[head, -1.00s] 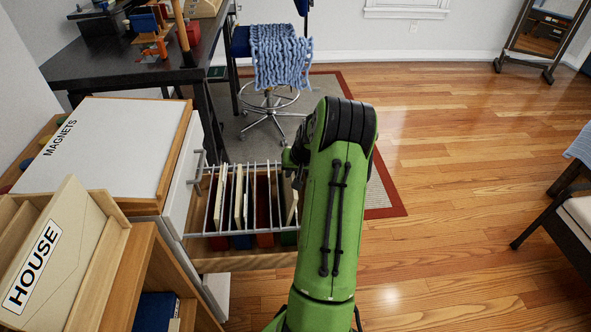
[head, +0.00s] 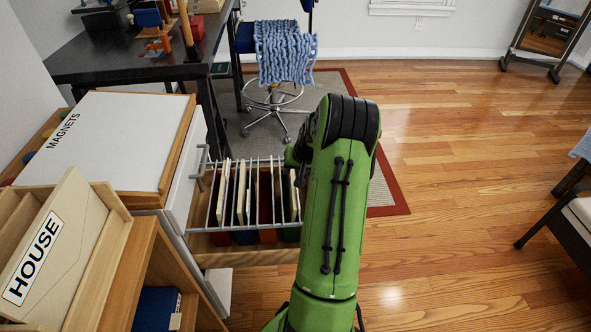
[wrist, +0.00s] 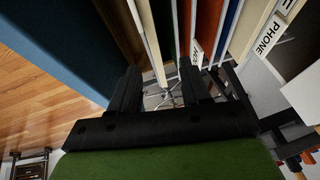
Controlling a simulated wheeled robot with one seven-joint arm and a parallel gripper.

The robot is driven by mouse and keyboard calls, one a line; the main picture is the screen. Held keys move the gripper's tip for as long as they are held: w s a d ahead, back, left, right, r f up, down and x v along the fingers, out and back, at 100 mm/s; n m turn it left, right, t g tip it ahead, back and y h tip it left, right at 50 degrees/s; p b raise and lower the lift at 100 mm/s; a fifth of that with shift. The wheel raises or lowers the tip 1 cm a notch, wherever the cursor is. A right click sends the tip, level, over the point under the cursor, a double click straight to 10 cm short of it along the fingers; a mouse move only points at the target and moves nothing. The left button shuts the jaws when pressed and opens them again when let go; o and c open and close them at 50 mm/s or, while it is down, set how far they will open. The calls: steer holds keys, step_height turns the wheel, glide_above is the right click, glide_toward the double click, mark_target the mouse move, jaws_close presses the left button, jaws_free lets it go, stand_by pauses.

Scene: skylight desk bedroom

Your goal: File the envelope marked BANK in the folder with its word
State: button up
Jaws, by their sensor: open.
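The open drawer (head: 215,259) holds several coloured hanging folders and cream envelopes under thin rails. A cream envelope (head: 293,196) stands at the right end of the drawer, near my arm. No word BANK is readable in either view. In the wrist view, my gripper (wrist: 162,85) is open, with its two dark fingers apart. A cream edge (wrist: 150,45) runs down near the gap between the fingers; I cannot tell whether they touch it. An envelope marked PHONE (wrist: 266,38) is at right there, and a partly readable folder label (wrist: 195,52) is near the right finger.
An envelope marked HOUSE (head: 35,258) stands in a wooden sorter (head: 113,245) at front left. A white cabinet top marked MAGNETS (head: 110,135) lies behind it. A dark desk (head: 110,60) and a stool with a blue throw (head: 285,52) are farther back. Open floor (head: 460,180) lies right.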

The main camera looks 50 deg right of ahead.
steer(key=p+v, duration=0.4)
steer(key=v, duration=1.1)
steer(key=shift+r, duration=0.15)
steer(key=shift+s, duration=0.1)
